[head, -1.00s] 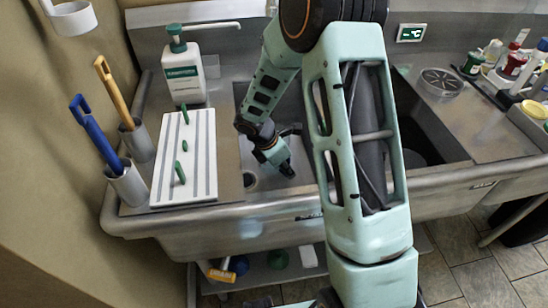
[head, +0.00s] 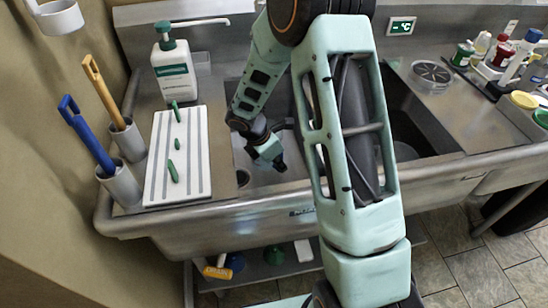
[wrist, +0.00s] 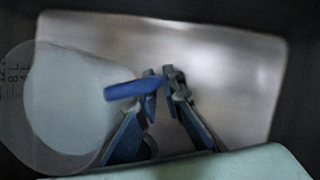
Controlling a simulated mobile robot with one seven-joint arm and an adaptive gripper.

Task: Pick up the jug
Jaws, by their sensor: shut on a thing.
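The jug (wrist: 65,105) shows in the wrist view at the left. It is a translucent, pale cup with dark measuring marks on its side and a blue handle (wrist: 122,90) pointing right. My gripper (wrist: 164,84) is shut on the blue handle near its right end. In the head view my gripper (head: 279,165) reaches down into the left basin of the steel sink (head: 262,185). I cannot make out the jug in the head view. The wrist view is dim and blurred, so I cannot tell whether the jug touches the basin floor.
The sink's front rim (head: 220,213) and walls surround my gripper. Left of it are a striped white board (head: 160,150) with green pegs, a soap bottle (head: 174,75) and blue and yellow handled tools in metal cups. Bottles (head: 505,50) crowd the right counter.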

